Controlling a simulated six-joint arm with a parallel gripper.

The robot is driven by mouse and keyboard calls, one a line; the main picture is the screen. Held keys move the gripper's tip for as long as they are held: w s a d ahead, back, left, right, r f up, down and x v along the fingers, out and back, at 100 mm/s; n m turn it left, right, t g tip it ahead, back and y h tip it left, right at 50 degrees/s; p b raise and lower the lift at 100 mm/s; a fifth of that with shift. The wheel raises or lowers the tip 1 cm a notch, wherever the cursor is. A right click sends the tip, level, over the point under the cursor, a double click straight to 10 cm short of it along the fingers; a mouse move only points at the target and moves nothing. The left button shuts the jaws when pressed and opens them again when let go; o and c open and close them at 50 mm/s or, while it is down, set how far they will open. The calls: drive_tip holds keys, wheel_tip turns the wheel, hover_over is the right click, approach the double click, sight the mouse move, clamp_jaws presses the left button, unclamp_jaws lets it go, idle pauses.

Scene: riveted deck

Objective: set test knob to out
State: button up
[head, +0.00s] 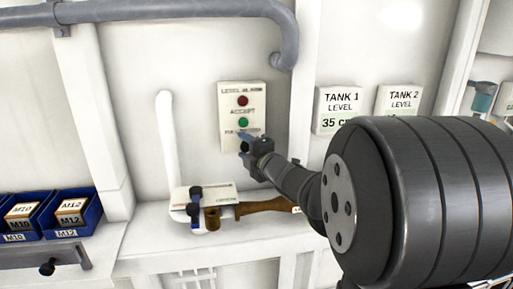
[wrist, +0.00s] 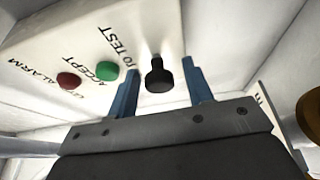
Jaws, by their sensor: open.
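The test knob (wrist: 158,78) is a small black knob with a round end, standing out from a white alarm panel (wrist: 120,22) beside the words "TO TEST". In the head view the panel (head: 229,110) hangs on the white wall, and my gripper hides the knob there. My gripper (wrist: 160,70) is open, with one blue finger on each side of the knob. Gaps show between the knob and both fingers, so it is not gripped. The gripper (head: 242,143) also covers the panel's lower edge in the head view.
A red button (head: 242,101) and a green button (head: 243,122) sit above on the panel. Two tank level signs (head: 340,109) hang to the right. Blue bins (head: 75,222) stand at left.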

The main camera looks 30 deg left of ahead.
sight(242, 149)
clamp_jaws()
drive_tip(key=shift+s+d, duration=1.1)
drive_tip(key=shift+s, duration=0.05)
unclamp_jaws()
drive_tip(key=shift+d, duration=0.1)
drive_tip(key=v, duration=1.2)
